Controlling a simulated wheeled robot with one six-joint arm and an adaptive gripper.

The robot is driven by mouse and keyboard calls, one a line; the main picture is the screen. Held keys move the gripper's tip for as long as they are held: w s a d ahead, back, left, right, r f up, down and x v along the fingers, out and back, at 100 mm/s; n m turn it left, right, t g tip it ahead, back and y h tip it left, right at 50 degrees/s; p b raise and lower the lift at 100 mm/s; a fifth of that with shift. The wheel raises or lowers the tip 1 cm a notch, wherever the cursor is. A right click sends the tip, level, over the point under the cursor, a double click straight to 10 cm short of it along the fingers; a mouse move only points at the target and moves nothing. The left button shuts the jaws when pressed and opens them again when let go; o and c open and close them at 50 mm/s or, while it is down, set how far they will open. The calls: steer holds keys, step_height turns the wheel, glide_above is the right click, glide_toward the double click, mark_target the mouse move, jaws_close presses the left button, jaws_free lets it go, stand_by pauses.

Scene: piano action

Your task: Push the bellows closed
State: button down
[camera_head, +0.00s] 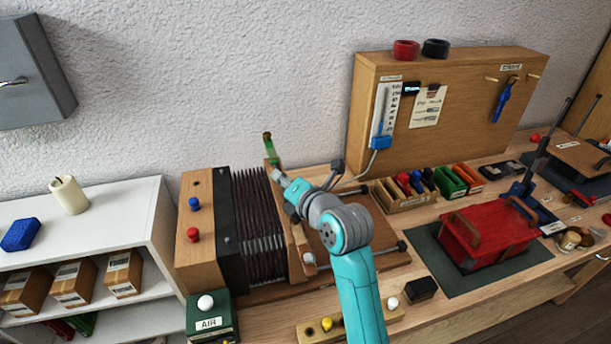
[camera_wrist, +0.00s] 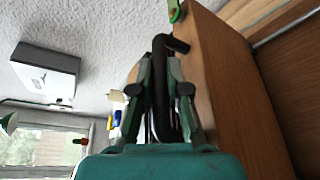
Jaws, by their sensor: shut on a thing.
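The bellows (camera_head: 262,225) stands at the left of the bench, with dark pleats spread between a fixed wooden block (camera_head: 196,230) on the left and a wooden end board (camera_head: 293,225) on the right. My gripper (camera_head: 279,177) is at the upper part of the end board. In the wrist view my gripper (camera_wrist: 161,72) has its fingers on both sides of a black bar handle (camera_wrist: 160,95) beside the wooden board (camera_wrist: 225,85), and is shut on it. In the head view the handle is hidden by my gripper.
A green tab (camera_head: 269,148) sticks up at the end board's top. A green AIR box (camera_head: 211,320) stands in front of the bellows. A red box (camera_head: 487,237), a wooden tray (camera_head: 405,197) of small parts and an upright tool board (camera_head: 450,105) are to the right.

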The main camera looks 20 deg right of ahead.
steer(key=shift+a, duration=1.9)
steer(key=c, duration=1.2)
jaws_free()
steer(key=shift+a, duration=0.15)
steer(key=shift+o, duration=0.2)
steer(key=shift+s+d+r, duration=0.1)
steer(key=shift+s+d, duration=0.2)
steer(key=shift+s, duration=0.25)
steer(key=v, duration=1)
steer(key=shift+s+d+r, duration=0.1)
steer(key=shift+s, duration=0.3)
steer(key=shift+s, duration=0.1)
